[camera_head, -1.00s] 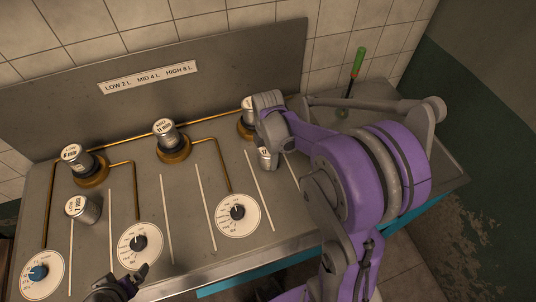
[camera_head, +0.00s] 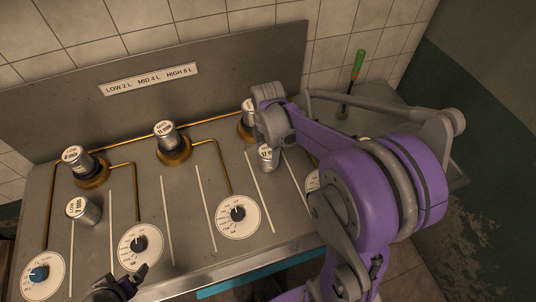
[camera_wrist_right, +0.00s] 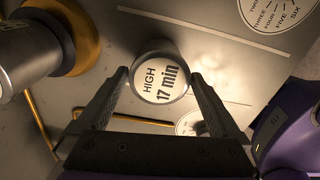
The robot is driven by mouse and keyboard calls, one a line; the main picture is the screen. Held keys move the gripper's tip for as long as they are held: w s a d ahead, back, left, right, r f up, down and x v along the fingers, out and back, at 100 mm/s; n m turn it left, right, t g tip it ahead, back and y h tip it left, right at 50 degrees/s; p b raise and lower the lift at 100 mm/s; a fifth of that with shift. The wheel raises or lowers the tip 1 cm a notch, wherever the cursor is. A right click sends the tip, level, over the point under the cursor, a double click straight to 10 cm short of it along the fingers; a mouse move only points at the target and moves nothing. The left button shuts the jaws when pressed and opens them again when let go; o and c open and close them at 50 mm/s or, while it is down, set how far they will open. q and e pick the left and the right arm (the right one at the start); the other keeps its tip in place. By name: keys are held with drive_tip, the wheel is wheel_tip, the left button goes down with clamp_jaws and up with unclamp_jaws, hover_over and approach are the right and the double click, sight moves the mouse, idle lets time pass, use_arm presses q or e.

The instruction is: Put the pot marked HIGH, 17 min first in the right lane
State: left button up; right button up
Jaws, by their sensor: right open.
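The pot marked HIGH, 17 min (camera_wrist_right: 160,78) is a small silver pot with a white lid. In the head view the pot (camera_head: 268,158) stands between the two rightmost white lines, in the right lane (camera_head: 279,182). My right gripper (camera_wrist_right: 160,86) is open, with a fingertip on either side of this pot; I cannot tell whether they touch it. In the head view its fingers are hidden behind my wrist. My left gripper (camera_head: 122,285) is at the bottom left, away from the pots; its jaw opening is unclear.
Silver pots sit on the left burner (camera_head: 78,160), middle burner (camera_head: 166,135) and right burner (camera_head: 248,110), the last partly covered by my arm. Another pot (camera_head: 82,210) stands in the left lane. Dials (camera_head: 238,213) line the front. A green-handled tool (camera_head: 358,65) stands at the back right.

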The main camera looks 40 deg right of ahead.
wheel_tip(320, 180, up, 8)
drive_tip(key=shift+p, duration=0.3)
drive_tip(key=shift+r, duration=0.3)
drive_tip(key=shift+s+a+r+m, duration=0.1)
drive_tip(key=shift+s+a+m, duration=0.15)
drive_tip(key=shift+a+m, duration=0.1)
drive_tip(key=s+a+f+m+t, duration=0.3)
drive_tip(key=s+a+m+t, duration=0.2)
drive_tip(key=s+a+m, duration=0.5)
drive_tip(key=a+m, duration=0.2)
drive_tip(key=m, duration=0.3)
drive_tip(key=shift+s+a+f+t, duration=0.2)
drive_tip(key=shift+s+t, duration=0.05)
drive_tip(key=shift+t, duration=0.15)
drive_tip(key=shift+c, duration=0.2)
